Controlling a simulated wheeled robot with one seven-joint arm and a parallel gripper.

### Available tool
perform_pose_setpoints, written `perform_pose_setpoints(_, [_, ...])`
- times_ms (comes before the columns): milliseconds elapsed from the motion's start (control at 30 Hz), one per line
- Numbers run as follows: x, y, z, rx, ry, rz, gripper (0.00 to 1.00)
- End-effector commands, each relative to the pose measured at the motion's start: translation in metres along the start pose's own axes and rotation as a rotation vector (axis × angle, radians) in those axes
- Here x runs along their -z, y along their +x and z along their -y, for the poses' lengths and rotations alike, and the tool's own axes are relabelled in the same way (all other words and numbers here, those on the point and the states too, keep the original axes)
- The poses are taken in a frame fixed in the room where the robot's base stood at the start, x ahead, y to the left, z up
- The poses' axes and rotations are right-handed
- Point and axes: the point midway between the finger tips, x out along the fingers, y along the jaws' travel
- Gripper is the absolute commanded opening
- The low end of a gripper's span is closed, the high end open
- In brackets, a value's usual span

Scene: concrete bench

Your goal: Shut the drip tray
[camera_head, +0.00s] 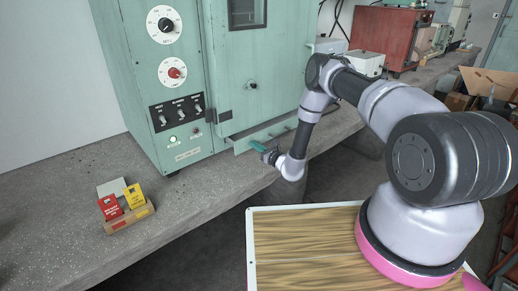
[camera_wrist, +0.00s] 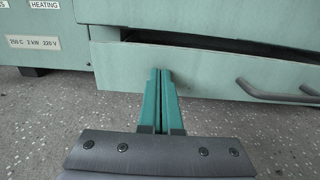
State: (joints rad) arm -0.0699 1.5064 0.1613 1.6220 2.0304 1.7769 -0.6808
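The drip tray (camera_head: 241,146) is a pale green drawer at the foot of the green oven (camera_head: 240,85). It stands partly out, with a dark gap above its front panel. In the wrist view the tray's front (camera_wrist: 205,75) runs from centre left to the right edge, with a grey bar handle (camera_wrist: 280,94) on it. My gripper (camera_head: 257,146) is in front of the tray's left part. In the wrist view its teal fingers (camera_wrist: 160,72) are together and hold nothing visible. Their tips overlap the tray's lower front, left of the handle; I cannot tell whether they touch.
Red and yellow boxes (camera_head: 122,203) in a cardboard holder sit on the concrete bench (camera_head: 50,230) left of the oven. A red machine (camera_head: 385,38) and a white box (camera_head: 362,62) stand further right. The bench front left of my gripper is clear.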

Motion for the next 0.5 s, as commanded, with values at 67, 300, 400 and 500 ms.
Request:
perform_pose_setpoints(67, [0.0, 0.022, 0.0, -0.001, -0.002, 0.004, 0.0])
perform_pose_setpoints(300, [0.0, 0.079, 0.0, -0.001, -0.001, 0.002, 0.0])
perform_pose_setpoints(400, [0.0, 0.089, 0.0, 0.001, 0.0, 0.0, 0.0])
perform_pose_setpoints(500, [0.0, 0.092, 0.001, 0.002, 0.0, -0.001, 0.0])
